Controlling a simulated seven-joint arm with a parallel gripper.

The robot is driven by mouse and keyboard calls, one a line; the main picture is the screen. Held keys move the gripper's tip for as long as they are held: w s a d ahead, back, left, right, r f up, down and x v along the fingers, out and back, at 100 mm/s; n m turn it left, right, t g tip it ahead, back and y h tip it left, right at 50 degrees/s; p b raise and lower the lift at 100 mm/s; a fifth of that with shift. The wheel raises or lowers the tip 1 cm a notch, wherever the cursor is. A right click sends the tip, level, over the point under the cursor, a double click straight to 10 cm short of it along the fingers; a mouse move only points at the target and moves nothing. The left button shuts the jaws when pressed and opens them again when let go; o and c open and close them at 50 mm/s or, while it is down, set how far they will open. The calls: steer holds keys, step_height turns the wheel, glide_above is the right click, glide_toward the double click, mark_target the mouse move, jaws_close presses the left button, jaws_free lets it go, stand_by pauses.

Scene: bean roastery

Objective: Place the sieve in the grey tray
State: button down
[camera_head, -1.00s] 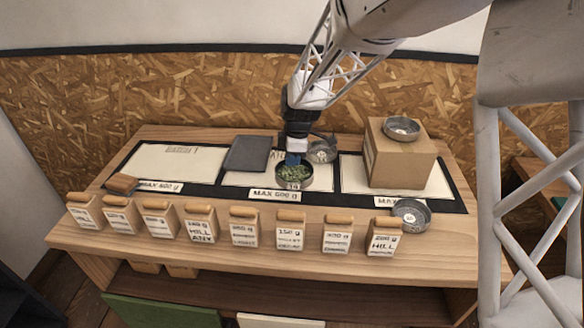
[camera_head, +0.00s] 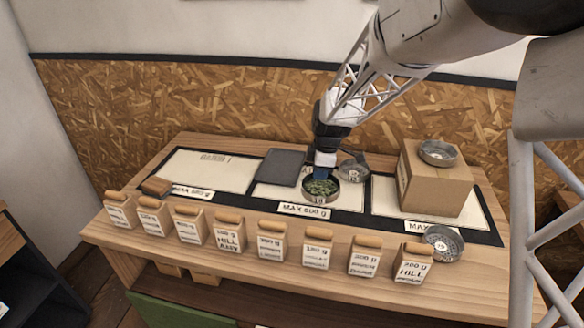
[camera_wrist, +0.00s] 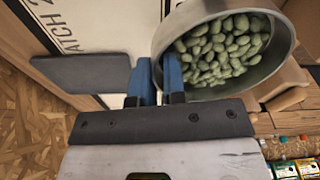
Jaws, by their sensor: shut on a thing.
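My gripper (camera_head: 322,174) is at the middle mat panel, its blue fingers shut on the rim of a round metal sieve (camera_head: 320,199) filled with green beans. In the wrist view the sieve's wall (camera_wrist: 283,50) and the beans show large, and the rim passes between the fingers (camera_wrist: 158,85). I cannot tell whether the sieve touches the mat. The flat dark grey tray (camera_head: 280,167) lies just left of the sieve, empty; it also shows in the wrist view (camera_wrist: 80,72).
Another round sieve (camera_head: 358,172) stands behind my gripper, one lies at the front right (camera_head: 443,243), and one sits on a cardboard box (camera_head: 432,190). Several labelled bean bags (camera_head: 271,245) line the front edge. The left mat panel (camera_head: 208,168) is mostly clear.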

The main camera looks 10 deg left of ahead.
steer(key=w+a+f, duration=0.1)
steer(key=w+a, duration=0.1)
steer(key=a, duration=0.1)
steer(key=w+a+f, duration=0.1)
steer(key=w+a, duration=0.1)
steer(key=a, duration=0.1)
steer(key=w+a+f, duration=0.1)
steer(key=w+a, duration=0.1)
steer(key=a, duration=0.1)
steer(key=shift+w+a+f, duration=0.2)
steer(key=shift+a+f, duration=0.05)
steer(key=shift+f, duration=0.15)
glide_above(282, 160)
steer(key=shift+w+d+f, duration=0.1)
steer(key=shift+w+f, duration=0.05)
steer(key=shift+f, duration=0.6)
steer(key=shift+f, duration=0.15)
steer(key=shift+f, duration=1.6)
steer(key=shift+f, duration=0.15)
steer(key=c, duration=1.2)
jaws_free()
